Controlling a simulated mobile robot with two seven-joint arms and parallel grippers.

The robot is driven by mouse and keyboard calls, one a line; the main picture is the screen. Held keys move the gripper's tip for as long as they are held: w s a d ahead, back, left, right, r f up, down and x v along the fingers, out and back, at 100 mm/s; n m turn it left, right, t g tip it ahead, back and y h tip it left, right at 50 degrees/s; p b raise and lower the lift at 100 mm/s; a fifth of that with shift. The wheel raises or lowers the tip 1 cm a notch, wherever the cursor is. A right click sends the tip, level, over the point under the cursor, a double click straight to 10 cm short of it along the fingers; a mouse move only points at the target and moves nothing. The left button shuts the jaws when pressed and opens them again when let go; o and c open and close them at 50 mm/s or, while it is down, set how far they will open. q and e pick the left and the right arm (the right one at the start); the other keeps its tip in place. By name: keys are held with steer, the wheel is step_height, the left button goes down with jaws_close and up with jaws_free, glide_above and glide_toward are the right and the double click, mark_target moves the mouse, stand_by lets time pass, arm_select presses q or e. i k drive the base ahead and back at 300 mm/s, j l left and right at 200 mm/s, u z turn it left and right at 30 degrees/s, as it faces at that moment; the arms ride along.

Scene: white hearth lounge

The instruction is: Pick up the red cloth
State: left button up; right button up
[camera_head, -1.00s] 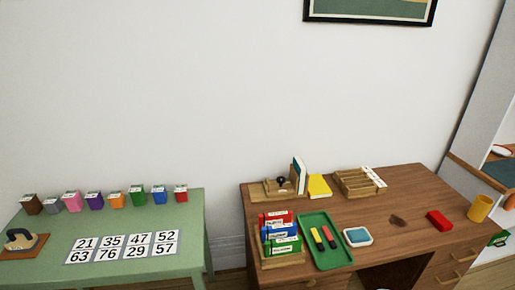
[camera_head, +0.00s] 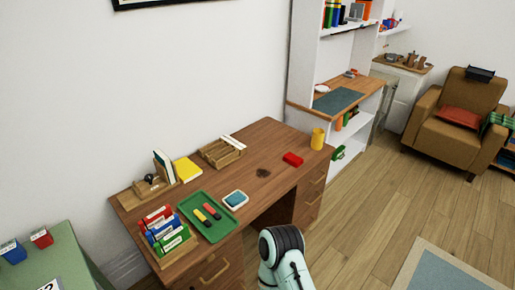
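A small red block-shaped item (camera_head: 293,159) lies on the brown wooden desk (camera_head: 272,140), near its right end. It could be the folded red cloth, but it is too small to tell. A dark stain (camera_head: 263,173) shows on the desk to its left. A larger flat red piece, a cushion or cloth (camera_head: 460,117), lies on the seat of the brown armchair (camera_head: 437,137) at the far right. Part of my own arm shows at the bottom centre, in front of the desk. Neither of my grippers is in view.
A white shelf unit (camera_head: 338,65) stands right of the desk. Open wooden floor (camera_head: 400,205) lies before the armchair.

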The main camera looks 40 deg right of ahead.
mark_target(294, 160)
steer(key=z, duration=1.75)
